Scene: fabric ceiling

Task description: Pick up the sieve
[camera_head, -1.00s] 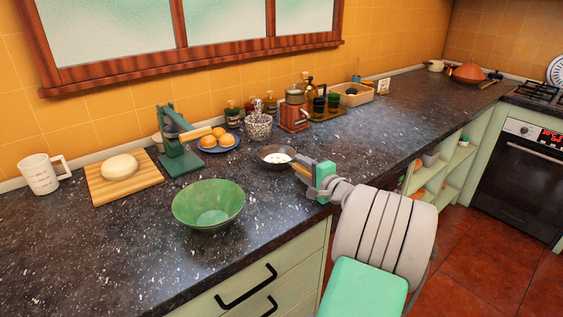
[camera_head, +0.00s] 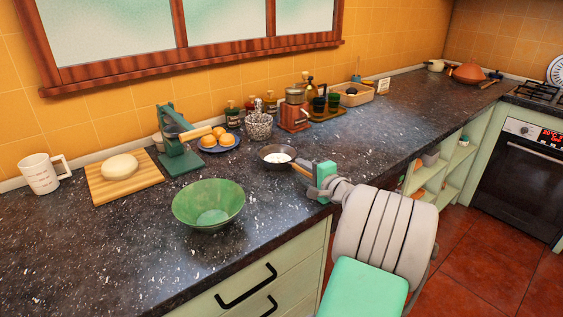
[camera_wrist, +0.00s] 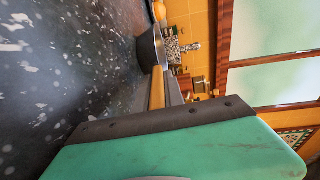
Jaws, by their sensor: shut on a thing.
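The sieve is a dark round bowl (camera_head: 272,161) with a pale patch inside and a wooden handle pointing right toward my gripper. It is on or very close to the dark speckled counter; I cannot tell if there is a gap beneath it. My gripper (camera_head: 304,170) is shut on the handle, to the right of the bowl. In the wrist view the sieve's dark bowl (camera_wrist: 146,50) is near the top, with its wooden handle (camera_wrist: 157,88) running down between the fingers. The handle's far end is hidden by the gripper.
A green bowl (camera_head: 208,205) stands in front and to the left. A plate of oranges (camera_head: 218,146), a speckled pot (camera_head: 259,127) and a red-brown grinder (camera_head: 294,112) are behind. A green press (camera_head: 178,145) stands left.

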